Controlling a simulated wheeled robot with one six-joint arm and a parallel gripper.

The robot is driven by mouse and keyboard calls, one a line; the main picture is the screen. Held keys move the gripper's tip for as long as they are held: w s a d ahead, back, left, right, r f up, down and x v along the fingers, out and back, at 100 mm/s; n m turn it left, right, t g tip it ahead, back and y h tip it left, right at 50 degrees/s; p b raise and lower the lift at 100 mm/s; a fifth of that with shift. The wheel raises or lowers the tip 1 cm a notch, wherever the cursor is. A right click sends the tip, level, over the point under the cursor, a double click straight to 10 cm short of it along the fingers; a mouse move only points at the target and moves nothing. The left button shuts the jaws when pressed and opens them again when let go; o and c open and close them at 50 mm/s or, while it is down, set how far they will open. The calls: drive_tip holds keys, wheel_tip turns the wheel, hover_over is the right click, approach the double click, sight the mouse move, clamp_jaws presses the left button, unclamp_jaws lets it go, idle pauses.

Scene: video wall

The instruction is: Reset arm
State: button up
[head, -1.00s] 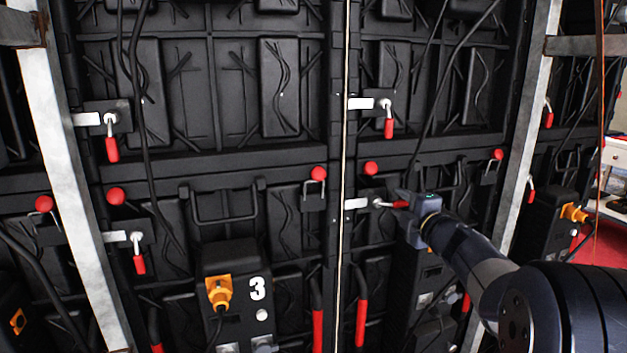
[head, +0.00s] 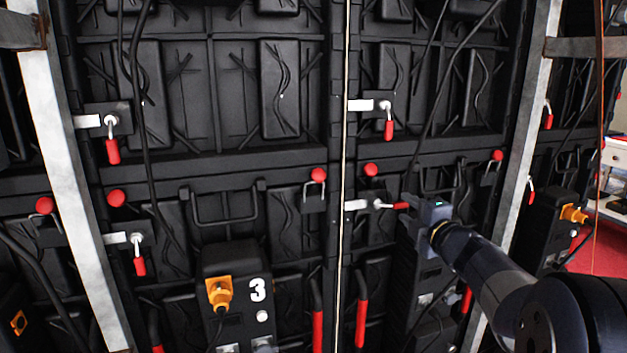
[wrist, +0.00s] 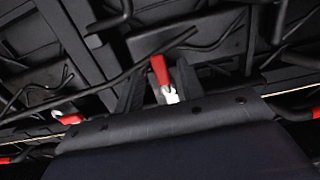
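My gripper (head: 416,207) is at the right of a latch whose red handle (head: 400,206) lies level, pointing right toward it. The latch's white plate (head: 356,204) sits by the seam between two black panels. In the wrist view the red handle (wrist: 160,70) shows between the two dark fingers of my gripper (wrist: 158,88), with gaps at its sides. The fingers look open and do not appear to grip it. Exactly how far the handle reaches between the fingers is hard to tell.
Other latches with red handles hang downward, one above (head: 389,129) and others on the left (head: 112,150). Black cables (head: 440,90) run down the panels near my gripper. A metal upright (head: 520,150) stands to the right. A box marked 3 (head: 232,270) is lower left.

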sight(403, 207)
drive_tip(key=x, duration=0.3)
drive_tip(key=shift+w+a+f, duration=0.1)
drive_tip(key=shift+w+a, duration=0.05)
drive_tip(key=shift+w, duration=0.05)
drive_tip(key=shift+m, duration=0.5)
drive_tip(key=shift+s+f+m+p, duration=0.1)
drive_tip(key=shift+f+m+p, duration=0.3)
drive_tip(key=shift+m, duration=0.5)
drive_tip(key=shift+f, duration=0.1)
